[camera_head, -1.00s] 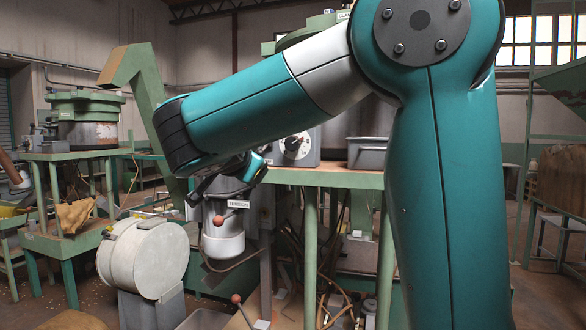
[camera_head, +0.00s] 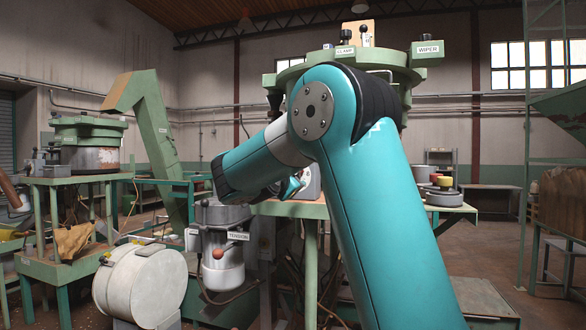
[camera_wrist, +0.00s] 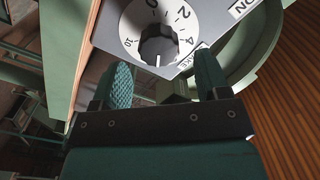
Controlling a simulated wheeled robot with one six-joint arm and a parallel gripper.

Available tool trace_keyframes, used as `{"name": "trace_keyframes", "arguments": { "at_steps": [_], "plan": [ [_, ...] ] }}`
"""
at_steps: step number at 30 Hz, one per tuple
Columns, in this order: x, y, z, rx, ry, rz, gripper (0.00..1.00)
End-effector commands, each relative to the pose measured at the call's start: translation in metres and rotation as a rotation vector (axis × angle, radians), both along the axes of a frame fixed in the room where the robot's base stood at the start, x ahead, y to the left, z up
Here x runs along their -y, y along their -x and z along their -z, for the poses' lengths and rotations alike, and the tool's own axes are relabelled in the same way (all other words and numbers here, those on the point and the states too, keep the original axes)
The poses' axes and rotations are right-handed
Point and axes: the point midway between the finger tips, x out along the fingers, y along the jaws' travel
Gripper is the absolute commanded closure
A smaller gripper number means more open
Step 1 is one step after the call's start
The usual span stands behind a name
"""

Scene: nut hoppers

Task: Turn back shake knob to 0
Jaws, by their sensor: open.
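The shake knob (camera_wrist: 158,45) is a dark round knob on a white numbered dial (camera_wrist: 132,22), set in a grey panel. Its white pointer mark faces the bottom of the wrist view, away from the figures 2 and 4 at the upper right. A partly covered label (camera_wrist: 195,57) ending in "AKE" is beside it. My gripper (camera_wrist: 165,80) is open and empty, its two green fingers apart just below the knob in the wrist view, not closed on it. In the head view my gripper (camera_head: 291,187) is partly hidden by my arm, in front of the grey control box (camera_head: 313,182).
The green hopper bowl (camera_head: 290,65) with "CLAMP" and "WIPER" labels stands behind my arm. A "TENSION" unit (camera_head: 222,268) with a red-balled lever and a white drum (camera_head: 140,285) are at lower left. The green table edge (camera_head: 285,209) runs below the control box.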

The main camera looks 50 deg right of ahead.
Motion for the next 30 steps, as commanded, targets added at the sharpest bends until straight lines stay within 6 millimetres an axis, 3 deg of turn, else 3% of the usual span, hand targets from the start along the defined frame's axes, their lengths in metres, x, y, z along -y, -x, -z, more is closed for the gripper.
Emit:
{"name": "trace_keyframes", "arguments": {
  "at_steps": [3,7,18,24,30],
  "plan": [
    [0.019,-0.007,-0.002,-0.002,0.0,0.004,0.31],
    [0.029,-0.012,-0.001,-0.001,0.0,0.001,0.31],
    [0.034,-0.014,0.001,0.0,0.0,-0.001,0.31],
    [0.033,-0.014,0.0,0.0,0.0,-0.001,0.77],
    [0.033,-0.014,0.001,-0.005,0.001,-0.001,0.81]
  ]
}}
